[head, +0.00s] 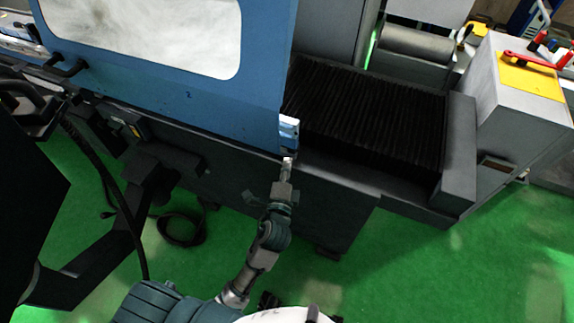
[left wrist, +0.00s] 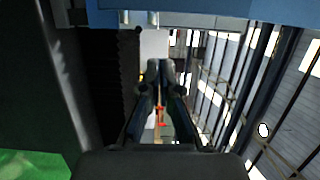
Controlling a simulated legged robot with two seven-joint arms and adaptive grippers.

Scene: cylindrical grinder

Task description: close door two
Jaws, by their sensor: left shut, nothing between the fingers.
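A blue sliding door (head: 265,65) with a large pale window fills the upper left of the head view. A small dark mark on it looks like a 2. Its right edge ends beside the black bellows, and a pale metal piece (head: 289,130) sits at its lower right corner. My left gripper (head: 287,163) is just below that corner, its fingers together and empty. I cannot tell whether it touches the door. In the left wrist view, the closed fingers (left wrist: 161,70) point ahead, with a blue surface (left wrist: 195,22) across the top. My right gripper is not in view.
Black bellows (head: 365,115) lie open to view right of the door. A grey cabinet (head: 520,105) with a yellow top and red-handled tools stands at the right. A dark handle (head: 65,68) is on the left. Green floor (head: 430,270) is clear in front.

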